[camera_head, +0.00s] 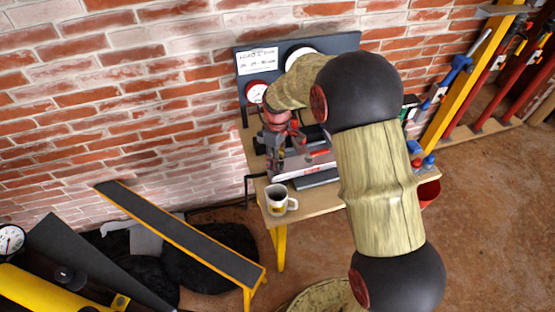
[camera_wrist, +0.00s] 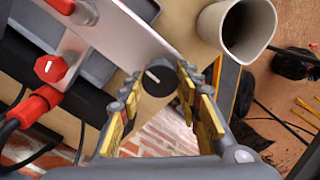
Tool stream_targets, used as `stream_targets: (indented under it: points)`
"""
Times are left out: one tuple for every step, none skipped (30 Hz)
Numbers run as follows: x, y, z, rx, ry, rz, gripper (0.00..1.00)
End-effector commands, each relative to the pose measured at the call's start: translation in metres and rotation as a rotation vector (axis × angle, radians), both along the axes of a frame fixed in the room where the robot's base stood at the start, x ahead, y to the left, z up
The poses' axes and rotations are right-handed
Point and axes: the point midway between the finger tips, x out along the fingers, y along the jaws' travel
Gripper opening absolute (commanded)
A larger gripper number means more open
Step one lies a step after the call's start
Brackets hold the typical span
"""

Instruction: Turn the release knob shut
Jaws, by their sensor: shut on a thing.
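The release knob, a small black round knob (camera_wrist: 158,77) with a white pointer line, shows in the wrist view at the end of a grey metal body (camera_wrist: 128,28). My gripper (camera_wrist: 157,88) has its fingers on both sides of this knob and is shut on it. The knob's white line points up and left in the wrist view. In the head view my gripper (camera_head: 274,146) is at the left part of the small wooden table (camera_head: 313,203). The knob is hidden there.
A white mug (camera_head: 277,200) stands close by on the table's front edge and also shows in the wrist view (camera_wrist: 238,28). A red knob (camera_wrist: 50,68) and red hose fitting (camera_wrist: 33,106) are near my fingers. A gauge panel (camera_head: 343,45) stands behind, before the brick wall.

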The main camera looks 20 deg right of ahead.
Motion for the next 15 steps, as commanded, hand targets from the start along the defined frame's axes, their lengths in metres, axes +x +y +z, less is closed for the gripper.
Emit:
stream_targets:
  points:
    - [-0.0001, -0.0001, 0.0008, 0.0, 0.0, -0.015, 0.09]
    - [-0.0001, -0.0001, 0.0009, 0.0, 0.0, -0.026, 0.09]
    - [-0.0002, -0.0001, 0.0011, -0.001, 0.001, -0.044, 0.09]
    - [-0.0002, -0.0001, 0.0012, 0.0, 0.001, -0.059, 0.08]
    - [-0.0003, 0.0, 0.0014, 0.0, 0.001, -0.076, 0.08]
    - [-0.0004, 0.0, 0.0016, 0.0, 0.001, -0.101, 0.08]
    - [-0.0005, -0.0001, 0.0018, 0.0, 0.001, -0.122, 0.08]
    - [-0.0006, 0.0, 0.002, -0.001, 0.002, -0.145, 0.08]
    - [-0.0004, 0.0, 0.0024, 0.0, 0.001, -0.177, 0.08]
    - [-0.0004, 0.0, 0.0026, 0.0, 0.001, -0.201, 0.08]
    - [-0.0003, 0.0, 0.0028, 0.0, 0.001, -0.227, 0.08]
    - [-0.0001, 0.0, 0.003, 0.0, 0.0, -0.264, 0.08]
    - [-0.0001, 0.0, 0.0031, 0.0, 0.0, -0.292, 0.08]
    - [-0.0001, 0.0, 0.0031, -0.001, 0.001, -0.321, 0.08]
    - [-0.0004, -0.0001, 0.003, 0.0, 0.001, -0.359, 0.08]
